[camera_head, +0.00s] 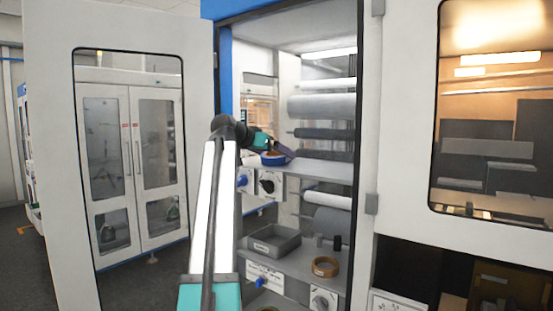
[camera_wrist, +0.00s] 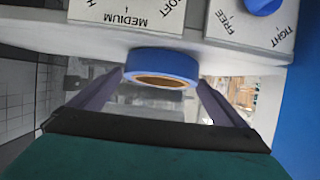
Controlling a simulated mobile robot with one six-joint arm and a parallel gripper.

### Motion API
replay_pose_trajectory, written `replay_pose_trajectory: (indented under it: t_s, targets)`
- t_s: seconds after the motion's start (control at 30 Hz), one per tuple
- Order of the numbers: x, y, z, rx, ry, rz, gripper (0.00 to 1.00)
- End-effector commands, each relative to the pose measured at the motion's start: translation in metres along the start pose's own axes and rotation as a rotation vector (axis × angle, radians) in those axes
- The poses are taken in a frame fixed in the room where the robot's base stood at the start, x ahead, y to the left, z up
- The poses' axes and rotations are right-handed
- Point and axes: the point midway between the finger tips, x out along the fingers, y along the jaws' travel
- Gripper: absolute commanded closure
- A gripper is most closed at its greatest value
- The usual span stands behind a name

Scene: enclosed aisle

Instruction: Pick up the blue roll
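The blue roll (camera_head: 273,158) lies on the upper shelf inside the open cabinet, near the front edge. In the wrist view the blue roll (camera_wrist: 160,66) shows a brown core and sits at the shelf edge. My gripper (camera_head: 280,148) is at the roll, with its purple fingers over the shelf. In the wrist view my gripper (camera_wrist: 161,78) has its fingers wide apart, one tip at each side of the roll. The tips look very close to the roll's sides; whether they touch it is unclear. The roll's far side is hidden.
The upper shelf (camera_head: 325,172) has knobs on its front. Large horizontal rollers (camera_head: 322,107) are behind. Below, a grey tray (camera_head: 273,241) and a tan roll (camera_head: 325,266) are on the lower shelf. The open door (camera_head: 50,150) stands left, the cabinet frame (camera_head: 400,150) right.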

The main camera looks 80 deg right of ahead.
Motion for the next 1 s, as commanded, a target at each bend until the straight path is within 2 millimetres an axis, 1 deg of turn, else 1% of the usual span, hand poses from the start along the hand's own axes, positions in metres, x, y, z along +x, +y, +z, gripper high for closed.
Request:
replay_pose_trajectory:
  t_s: [0.03,0.17,0.2,0.47,0.67,0.77,1.0]
  targets:
    - [0.0,0.0,0.0,0.0,0.0,0.0,0.14]
    - [0.0,0.0,0.0,0.0,0.0,0.0,0.35]
    - [0.0,0.0,-0.001,0.0,0.001,0.0,0.42]
    - [0.0,0.0,-0.001,0.0,0.001,0.0,0.43]
    - [-0.002,0.0,-0.009,0.001,0.001,0.0,0.43]
    - [-0.005,0.0,-0.016,0.001,0.001,0.001,0.43]
    - [-0.016,-0.001,-0.043,0.001,0.002,0.0,0.43]
